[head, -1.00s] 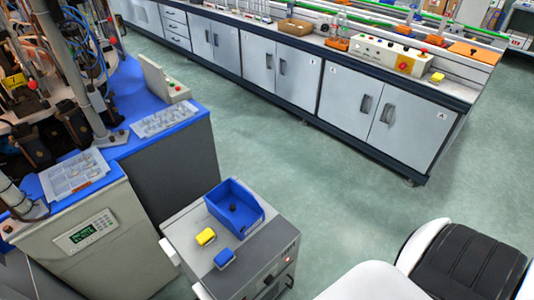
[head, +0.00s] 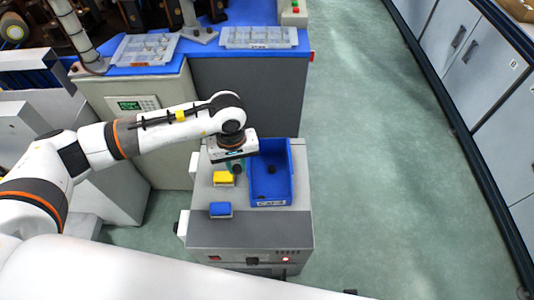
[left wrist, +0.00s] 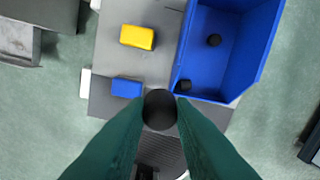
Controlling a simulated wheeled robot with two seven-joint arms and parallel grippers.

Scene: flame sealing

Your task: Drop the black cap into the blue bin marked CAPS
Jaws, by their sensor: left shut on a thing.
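The black cap (left wrist: 160,109) is between the tips of my left gripper's green fingers in the left wrist view, and the gripper is shut on it. The bin's front label is small. The bin also shows in the left wrist view (left wrist: 266,40), open, with one black cap (left wrist: 214,40) on its floor and another dark piece (left wrist: 185,86) at its near-left corner. My right gripper is not in view.
A yellow block (head: 223,179) and a blue block (head: 220,210) sit on the grey cart (head: 250,228), left of the bin. A blue-topped bench with clear trays (head: 258,38) stands behind. The floor right of the cart is clear.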

